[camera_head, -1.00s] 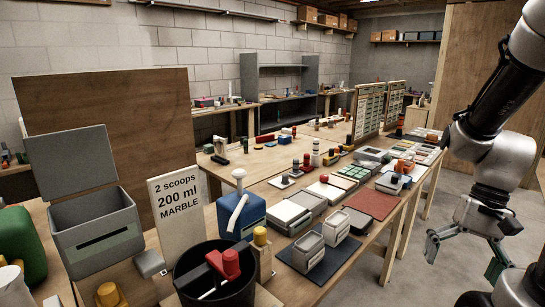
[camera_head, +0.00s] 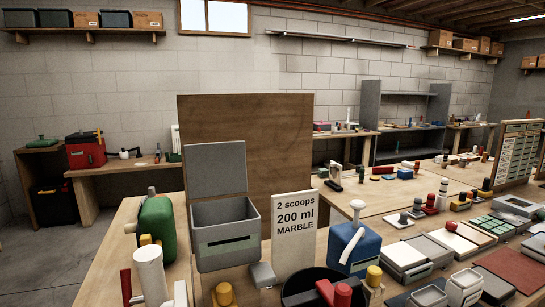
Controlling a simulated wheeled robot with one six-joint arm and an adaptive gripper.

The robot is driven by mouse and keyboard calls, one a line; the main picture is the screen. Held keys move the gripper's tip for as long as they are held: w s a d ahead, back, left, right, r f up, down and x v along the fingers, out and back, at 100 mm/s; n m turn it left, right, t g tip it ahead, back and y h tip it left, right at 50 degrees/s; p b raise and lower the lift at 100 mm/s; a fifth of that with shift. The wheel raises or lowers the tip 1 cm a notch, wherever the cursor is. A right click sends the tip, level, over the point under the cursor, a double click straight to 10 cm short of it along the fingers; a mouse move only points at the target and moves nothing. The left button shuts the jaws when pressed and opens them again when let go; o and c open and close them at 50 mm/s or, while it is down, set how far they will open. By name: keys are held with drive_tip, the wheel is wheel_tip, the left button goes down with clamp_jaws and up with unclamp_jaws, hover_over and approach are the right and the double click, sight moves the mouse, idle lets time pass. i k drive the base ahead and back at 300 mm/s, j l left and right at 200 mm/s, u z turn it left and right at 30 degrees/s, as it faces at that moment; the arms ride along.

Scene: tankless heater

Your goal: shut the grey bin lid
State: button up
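The grey bin (camera_head: 224,255) stands on the wooden bench in the left middle of the head view, in front of a brown wooden board (camera_head: 288,150). Its grey lid (camera_head: 215,168) is open and stands upright at the back of the bin. The bin's front has a pale green strip with a dark slot, and part of its inside shows. My gripper is not in view.
A sign reading "2 scoops 200 ml MARBLE" (camera_head: 295,228) stands right of the bin. A green can (camera_head: 157,232) and a white cylinder (camera_head: 150,272) are on the left.

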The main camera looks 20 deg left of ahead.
sight(217, 169)
drive_tip(key=k+j, duration=0.7)
drive_tip(key=k+j+z, duration=0.15)
drive_tip(key=k+j, duration=0.2)
drive_tip(key=j, duration=0.25)
drive_tip(key=k+j+z, duration=0.15)
drive_tip(key=k+j, duration=0.2)
drive_tip(key=j, duration=0.2)
drive_tip(key=k+j+z, duration=0.15)
drive_tip(key=k+j, duration=0.25)
drive_tip(key=j+z, duration=0.1)
drive_tip(key=j, duration=0.3)
drive_tip(key=k+j+z, duration=0.1)
drive_tip(key=j, duration=0.35)
drive_tip(key=k+j+z, duration=0.1)
drive_tip(key=j, duration=0.3)
drive_tip(key=k+j, duration=0.15)
drive_tip(key=j, duration=0.25)
drive_tip(key=i+j, duration=0.15)
drive_tip(key=j, duration=0.3)
drive_tip(key=i+j+z, duration=0.15)
drive_tip(key=j, duration=0.35)
drive_tip(key=i+j, duration=0.1)
drive_tip(key=j, duration=0.4)
drive_tip(key=i+j+z, duration=0.15)
drive_tip(key=j, duration=0.8)
drive_tip(key=i+z, duration=0.05)
drive_tip(key=i, duration=0.05)
